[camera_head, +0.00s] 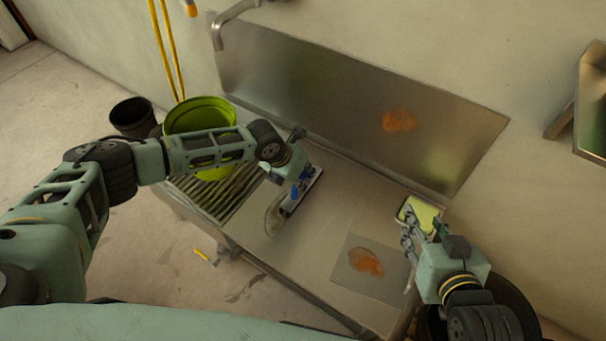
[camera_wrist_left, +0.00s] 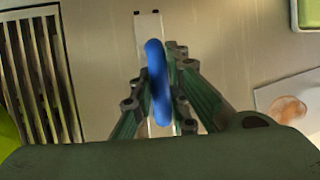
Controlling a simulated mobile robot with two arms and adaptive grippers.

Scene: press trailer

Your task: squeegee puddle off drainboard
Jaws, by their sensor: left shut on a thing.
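The squeegee (camera_head: 299,191) has a blue handle and a pale, straight head, and it is at the drainboard (camera_head: 318,240) surface. My left gripper (camera_head: 300,172) is shut on its blue handle, which also shows between the fingers in the left wrist view (camera_wrist_left: 157,82). A glossy, clear patch that looks like the puddle (camera_head: 273,214) lies beside the squeegee's left end, near the slatted drain grate (camera_head: 232,197). My right gripper (camera_head: 409,236) is at the right end of the board, close to a yellow-green block (camera_head: 420,212); its finger gap is unclear.
A lime-green bucket (camera_head: 201,113) and a dark bin (camera_head: 131,116) stand left of the board. A grey mat (camera_head: 378,284) with an orange-brown stain lies at the front right. The metal backsplash (camera_head: 330,95) rises behind. A faucet (camera_head: 229,19) is above.

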